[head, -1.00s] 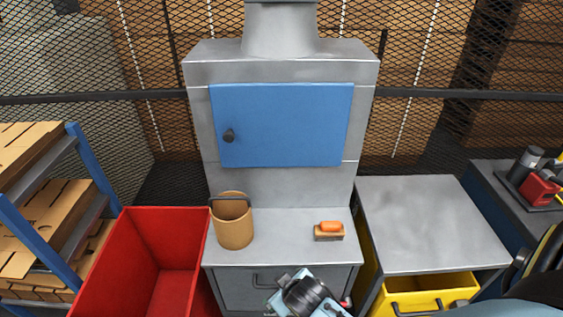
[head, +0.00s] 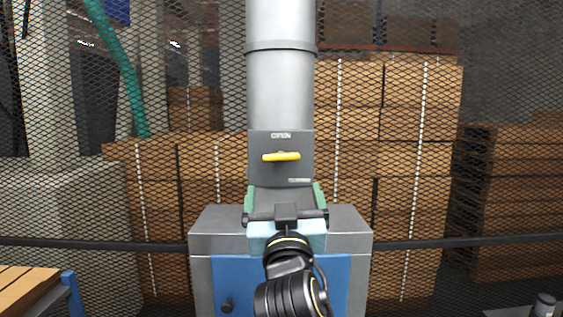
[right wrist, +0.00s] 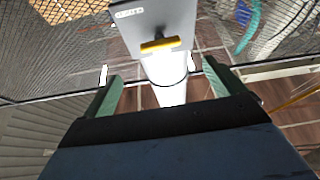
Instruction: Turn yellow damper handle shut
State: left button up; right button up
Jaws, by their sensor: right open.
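The yellow damper handle (head: 281,156) lies level across a dark grey plate (head: 265,172) on the grey duct. The plate reads "OPEN" above the handle and has a smaller label, too small to read, at its lower right. In the right wrist view the handle (right wrist: 160,45) shows ahead, between and beyond the fingers. My right gripper (head: 284,190) is open, its green fingers apart just below the handle in the head view. It is empty and does not touch the handle. My left gripper is not in view.
The grey duct (head: 281,90) rises from the grey cabinet (head: 354,243) with the blue door (head: 230,277). A wire mesh fence stands behind, with stacked cardboard boxes (head: 420,160) beyond it. The space around the duct's front looks clear.

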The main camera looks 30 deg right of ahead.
aim_at(281, 160)
jog(key=p+x, duration=0.3)
jog(key=x, duration=0.7)
jog(key=shift+w+d, duration=0.15)
jog(key=shift+w, duration=0.1)
jog(key=c, duration=1)
jog(key=shift+f+m+h+b, duration=0.1)
jog(key=shift+m+h+b, duration=0.3)
jog(key=shift+m+b, duration=0.35)
jog(key=shift+g, duration=0.3)
jog(key=o, duration=1)
